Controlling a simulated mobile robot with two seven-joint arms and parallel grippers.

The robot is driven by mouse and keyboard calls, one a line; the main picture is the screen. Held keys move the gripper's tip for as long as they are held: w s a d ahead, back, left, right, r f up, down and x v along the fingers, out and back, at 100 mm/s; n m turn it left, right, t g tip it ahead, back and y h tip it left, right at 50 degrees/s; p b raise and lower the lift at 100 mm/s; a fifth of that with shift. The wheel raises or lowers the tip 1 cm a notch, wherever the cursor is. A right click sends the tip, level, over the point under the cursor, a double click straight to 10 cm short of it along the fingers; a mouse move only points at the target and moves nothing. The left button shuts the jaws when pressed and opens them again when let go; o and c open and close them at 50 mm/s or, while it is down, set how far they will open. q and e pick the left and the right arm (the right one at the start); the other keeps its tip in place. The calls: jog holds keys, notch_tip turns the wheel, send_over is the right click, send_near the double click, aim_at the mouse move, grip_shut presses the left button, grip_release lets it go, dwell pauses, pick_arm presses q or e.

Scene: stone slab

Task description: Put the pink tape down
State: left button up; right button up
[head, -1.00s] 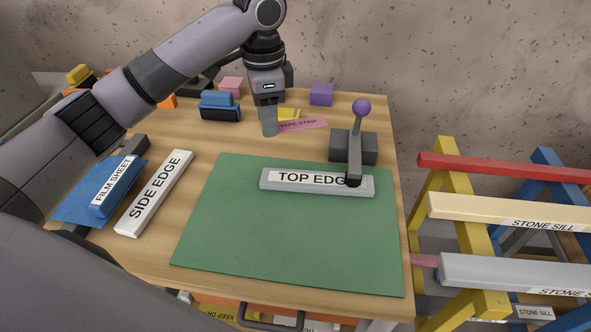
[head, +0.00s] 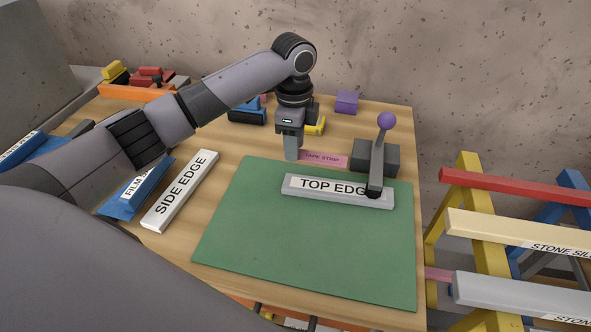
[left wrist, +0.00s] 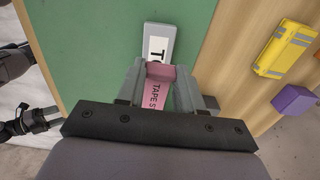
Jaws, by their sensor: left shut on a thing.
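The pink tape strip (head: 324,159) is in my left gripper (head: 293,154), just behind the top-left part of the green mat in the head view. In the left wrist view the strip (left wrist: 156,92) sits between the two fingers of the shut gripper (left wrist: 162,84). The grey-white top edge piece (head: 337,191) lies on the green mat (head: 300,250), a short way in front of the strip. I cannot tell whether the strip touches the table.
A clamp with a purple knob (head: 386,121) presses on the top edge piece at its right end. The side edge piece (head: 180,190) and the blue film sheet (head: 130,196) lie left of the mat. A yellow item (head: 316,126) and a purple block (head: 347,102) stand behind. The front of the mat is clear.

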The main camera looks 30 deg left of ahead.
aim_at(294, 181)
pick_arm(q)
notch_tip(294, 181, down, 8)
jog(key=shift+f, duration=0.2)
dwell(0.3)
jog(key=shift+f, duration=0.15)
jog(key=o, duration=1)
notch_tip(294, 181, up, 12)
jog(key=shift+r, duration=0.2)
